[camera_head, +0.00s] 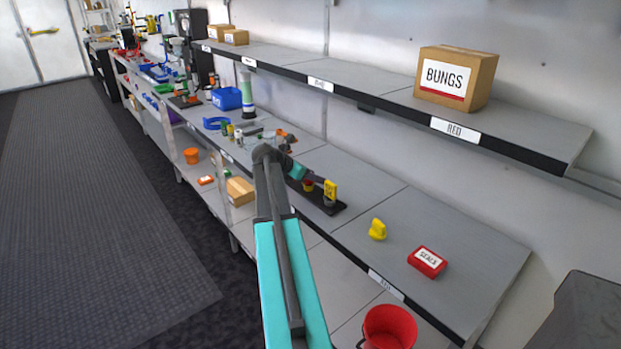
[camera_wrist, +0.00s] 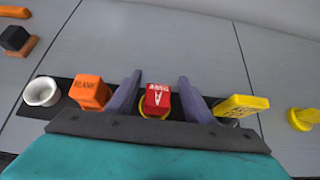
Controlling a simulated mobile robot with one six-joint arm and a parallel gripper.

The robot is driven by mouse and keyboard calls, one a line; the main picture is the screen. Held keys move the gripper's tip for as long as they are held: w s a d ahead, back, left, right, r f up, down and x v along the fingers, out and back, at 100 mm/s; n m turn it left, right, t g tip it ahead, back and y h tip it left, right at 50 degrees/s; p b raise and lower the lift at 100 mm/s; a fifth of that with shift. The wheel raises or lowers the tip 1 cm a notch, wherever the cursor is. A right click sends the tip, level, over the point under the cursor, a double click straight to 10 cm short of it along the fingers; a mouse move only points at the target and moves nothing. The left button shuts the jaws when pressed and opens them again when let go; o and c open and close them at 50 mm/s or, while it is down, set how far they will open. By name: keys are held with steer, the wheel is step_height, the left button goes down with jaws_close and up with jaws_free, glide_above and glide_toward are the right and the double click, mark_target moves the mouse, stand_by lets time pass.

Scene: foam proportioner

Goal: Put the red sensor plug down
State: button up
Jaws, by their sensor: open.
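The red sensor plug (camera_wrist: 157,98) sits upright in a yellow ring (camera_wrist: 155,116) on a black strip (camera_wrist: 62,91), between my gripper's fingers. My gripper (camera_wrist: 158,92) is open, with one dark finger on each side of the plug and a visible gap at both. In the head view my gripper (camera_head: 291,163) is over the bench by the strip (camera_head: 329,206), and the red plug (camera_head: 308,184) shows just beyond it.
On the strip, an orange BLANK block (camera_wrist: 90,92) and a white ring (camera_wrist: 42,92) stand left of the plug; a yellow block (camera_wrist: 240,105) stands right. A yellow piece (camera_head: 377,229) and red box (camera_head: 427,262) lie on the bench. A shelf (camera_head: 380,85) overhangs behind.

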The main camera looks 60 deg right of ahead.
steer(key=shift+x, duration=0.8)
steer(key=shift+c, duration=0.4)
jaws_close()
steer(key=shift+r, duration=0.15)
steer(key=shift+r, duration=1.25)
steer(key=s+a+r+b, duration=0.1)
steer(key=s+a, duration=0.1)
steer(key=a, duration=0.5)
steer(key=s+a+r+b, duration=0.1)
steer(key=s+a, duration=0.1)
steer(key=a, duration=0.6)
steer(key=shift+s+a+r, duration=0.2)
steer(key=shift+s, duration=0.15)
